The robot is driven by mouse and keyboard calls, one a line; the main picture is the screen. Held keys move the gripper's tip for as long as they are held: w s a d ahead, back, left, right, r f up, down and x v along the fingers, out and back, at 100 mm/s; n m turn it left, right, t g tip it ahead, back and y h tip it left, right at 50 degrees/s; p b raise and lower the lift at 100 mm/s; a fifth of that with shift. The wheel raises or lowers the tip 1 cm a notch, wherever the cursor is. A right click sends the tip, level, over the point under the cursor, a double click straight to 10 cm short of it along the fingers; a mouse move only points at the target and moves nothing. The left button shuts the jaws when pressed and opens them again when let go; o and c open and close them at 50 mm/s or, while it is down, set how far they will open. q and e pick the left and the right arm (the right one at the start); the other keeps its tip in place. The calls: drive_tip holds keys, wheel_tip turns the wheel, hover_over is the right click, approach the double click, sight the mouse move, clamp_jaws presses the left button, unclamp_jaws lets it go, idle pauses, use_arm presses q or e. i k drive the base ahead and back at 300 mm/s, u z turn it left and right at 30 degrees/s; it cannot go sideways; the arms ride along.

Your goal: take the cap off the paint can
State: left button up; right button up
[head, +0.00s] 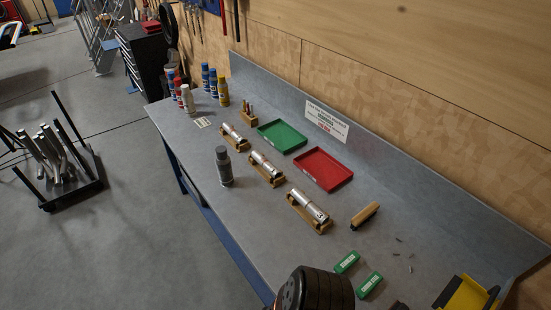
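A grey paint can (224,168) with a dark grey cap (221,152) stands upright on the grey workbench (240,220), near its front edge. The cap sits on top of the can. No gripper fingers show in the head view. A dark rounded part of my own arm shows at the bottom edge, well away from the can.
Silver cans lie in wooden cradles (266,178) right of the paint can. Behind are a green tray (281,136) and a red tray (323,168). Several spray cans (188,98) stand at the far left end. A brush (365,214) and green boxes (347,262) lie to the right.

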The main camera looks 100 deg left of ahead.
sight(222, 150)
drive_tip(key=u, duration=1.85)
drive_tip(key=k, duration=0.45)
drive_tip(key=u, duration=3.05)
drive_tip(key=i, duration=1.85)
drive_tip(key=z, duration=1.4)
